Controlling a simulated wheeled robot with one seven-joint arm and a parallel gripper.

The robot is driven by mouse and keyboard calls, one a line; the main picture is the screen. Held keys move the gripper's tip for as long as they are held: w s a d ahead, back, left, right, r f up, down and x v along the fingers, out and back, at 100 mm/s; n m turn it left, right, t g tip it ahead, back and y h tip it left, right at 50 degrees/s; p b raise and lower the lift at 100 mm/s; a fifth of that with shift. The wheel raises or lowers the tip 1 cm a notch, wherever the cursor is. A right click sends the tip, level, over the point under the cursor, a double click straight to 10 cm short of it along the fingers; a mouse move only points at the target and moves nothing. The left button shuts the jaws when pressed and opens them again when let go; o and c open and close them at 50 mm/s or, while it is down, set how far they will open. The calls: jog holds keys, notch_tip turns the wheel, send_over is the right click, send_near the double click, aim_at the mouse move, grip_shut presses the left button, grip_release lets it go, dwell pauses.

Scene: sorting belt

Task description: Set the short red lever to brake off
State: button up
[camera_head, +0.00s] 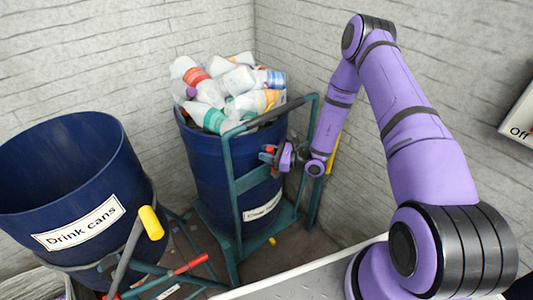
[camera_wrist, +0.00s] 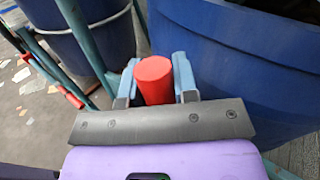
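The short red lever's handle (camera_wrist: 154,80) stands between my gripper's two fingers in the wrist view. My gripper (camera_wrist: 156,82) appears shut on it, with a pad close against each side. In the head view, my gripper (camera_head: 277,156) is at the green frame of the right-hand blue barrel, and a little of the red handle (camera_head: 270,149) shows beside it. The lever's lower part and any brake marking are hidden.
The right barrel (camera_head: 215,165) is heaped with bottles (camera_head: 230,90). A "Drink cans" barrel (camera_head: 120,185) stands left, its cart bearing a yellow-tipped lever (camera_head: 150,223) and another red lever (camera_head: 190,264). A yellow handle (camera_head: 333,152) shows behind my arm. Brick walls (camera_head: 120,60) close the corner.

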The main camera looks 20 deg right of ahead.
grip_shut()
jog(key=shift+d, duration=0.1)
jog(key=shift+w+d+r+m+t+y, duration=0.1)
jog(key=shift+w+d+m+t+y, duration=0.15)
jog(key=shift+d+m, duration=0.25)
jog(key=shift+w+d+r+m+t+y, duration=0.15)
jog(key=shift+d+m+t, duration=0.1)
jog(key=shift+d+m, duration=0.25)
jog(key=w+d+f+m+t+h, duration=0.1)
jog(key=d+f+m+t, duration=0.1)
jog(key=d+m+t, duration=0.2)
jog(key=w+d+f+m+t, duration=0.2)
jog(key=d+m, duration=0.4)
jog(key=m, duration=0.4)
jog(key=shift+w+d+f+m+t+h, duration=0.2)
jog(key=shift+w+f+m+t+h, duration=0.25)
jog(key=shift+t, duration=0.75)
jog(key=shift+s+f, duration=0.1)
jog(key=shift+s, duration=0.05)
jog(key=o, duration=0.8)
grip_release()
